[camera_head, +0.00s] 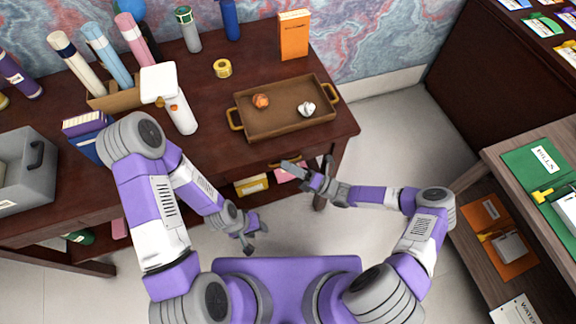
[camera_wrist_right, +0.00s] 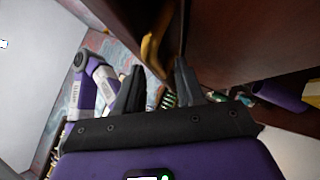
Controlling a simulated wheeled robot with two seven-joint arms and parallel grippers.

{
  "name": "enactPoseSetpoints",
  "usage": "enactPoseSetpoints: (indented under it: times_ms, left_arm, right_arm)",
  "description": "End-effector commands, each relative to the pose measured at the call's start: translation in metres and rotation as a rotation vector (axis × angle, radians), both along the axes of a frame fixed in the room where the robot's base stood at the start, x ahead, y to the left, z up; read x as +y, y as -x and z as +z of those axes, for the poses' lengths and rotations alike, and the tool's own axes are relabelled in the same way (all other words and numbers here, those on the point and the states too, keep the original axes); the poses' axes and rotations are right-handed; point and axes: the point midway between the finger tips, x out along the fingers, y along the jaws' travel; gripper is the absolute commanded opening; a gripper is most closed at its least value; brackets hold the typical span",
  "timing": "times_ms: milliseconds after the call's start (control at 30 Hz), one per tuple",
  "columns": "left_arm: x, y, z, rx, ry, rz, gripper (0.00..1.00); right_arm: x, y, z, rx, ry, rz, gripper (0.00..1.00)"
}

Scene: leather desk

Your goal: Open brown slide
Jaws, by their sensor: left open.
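The brown slide is the dark wood front of the desk. Its brass handle (camera_head: 285,162) shows just below the desk's front edge. In the right wrist view the handle (camera_wrist_right: 151,55) hangs on the brown front (camera_wrist_right: 230,40), between and just beyond my right gripper's fingertips. My right gripper (camera_head: 307,165) is open at the desk's front; its dark fingers (camera_wrist_right: 159,68) stand apart, and I cannot tell whether they touch the handle. My left gripper (camera_head: 254,230) is open and empty, lower and farther left, clear of the desk. Much of the front is hidden beneath the desk top.
A brown tray (camera_head: 280,129) with small items stands on the desk above the handle. A white device (camera_head: 178,108) and an orange box (camera_head: 294,36) are also on top. A yellow item (camera_head: 251,185) lies below the desk top. A shelf (camera_head: 480,163) stands at right; floor (camera_head: 410,140) between is clear.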

Motion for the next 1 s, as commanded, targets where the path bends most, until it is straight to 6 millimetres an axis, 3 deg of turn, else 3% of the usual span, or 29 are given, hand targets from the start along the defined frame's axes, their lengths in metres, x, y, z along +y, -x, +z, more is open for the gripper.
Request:
enactPoseSetpoints:
  times_ms: [33,267,733,1000]
  left_arm:
    - [0.0,0.0,0.0,0.0,0.0,0.0,0.43]
    - [0.0,0.0,0.0,0.0,0.0,0.0,0.43]
    - [0.0,0.0,0.003,0.0,0.0,0.0,0.43]
    - [0.0,0.0,0.023,0.0,0.0,0.0,0.43]
  right_arm:
    - [0.0,0.0,0.0,0.0,0.0,0.0,0.36]
    - [0.0,0.0,0.0,0.0,0.001,0.0,0.01]
    - [-0.002,0.004,0.0,0.001,0.002,-0.001,0.0]
    - [-0.017,0.045,0.002,0.004,0.004,0.001,0.0]
